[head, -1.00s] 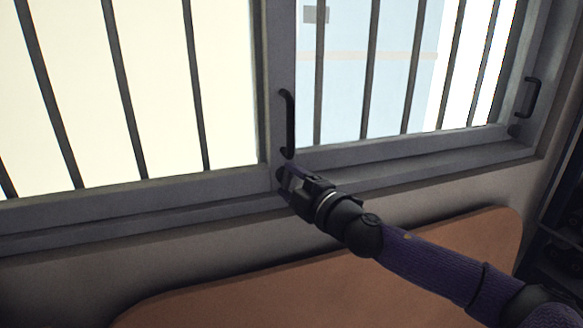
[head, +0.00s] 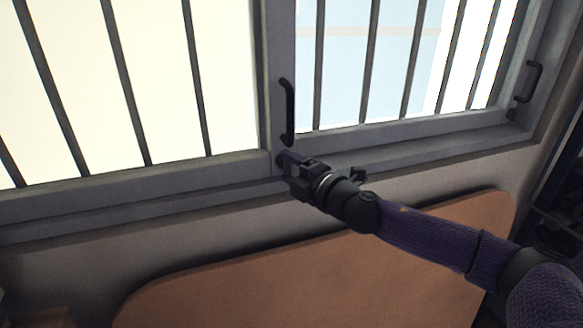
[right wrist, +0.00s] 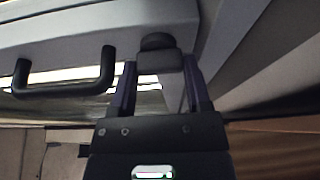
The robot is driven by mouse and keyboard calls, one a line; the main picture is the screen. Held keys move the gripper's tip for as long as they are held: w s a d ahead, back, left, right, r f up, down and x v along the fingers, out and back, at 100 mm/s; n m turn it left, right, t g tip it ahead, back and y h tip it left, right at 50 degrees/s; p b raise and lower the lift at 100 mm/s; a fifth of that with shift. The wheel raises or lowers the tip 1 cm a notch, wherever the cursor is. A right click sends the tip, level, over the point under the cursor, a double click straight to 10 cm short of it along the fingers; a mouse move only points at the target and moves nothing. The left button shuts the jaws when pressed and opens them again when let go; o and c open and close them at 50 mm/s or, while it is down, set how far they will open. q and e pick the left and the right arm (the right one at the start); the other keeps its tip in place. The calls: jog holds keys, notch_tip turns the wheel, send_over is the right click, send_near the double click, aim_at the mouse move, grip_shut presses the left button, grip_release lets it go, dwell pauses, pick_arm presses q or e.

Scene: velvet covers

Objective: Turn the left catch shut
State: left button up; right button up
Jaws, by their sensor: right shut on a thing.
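The left catch (head: 281,158) is a small dark fitting on the window's middle upright, just below the left black handle (head: 288,112). It is mostly hidden by my right gripper in the head view. In the right wrist view the catch shows as a dark round knob with a grey block (right wrist: 158,62) between the two fingers. My right gripper (head: 287,163) is shut on this catch, and it also shows in the right wrist view (right wrist: 160,85). My left gripper is not in view.
A second black handle (head: 529,82) with another small dark catch (head: 513,115) is on the window's right frame. Vertical bars (head: 369,60) stand across the panes. A brown rounded panel (head: 300,275) is below the sill. The left handle (right wrist: 65,88) is close beside my right gripper.

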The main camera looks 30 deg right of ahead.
jog(key=o, duration=1.3)
jog(key=shift+f, duration=0.1)
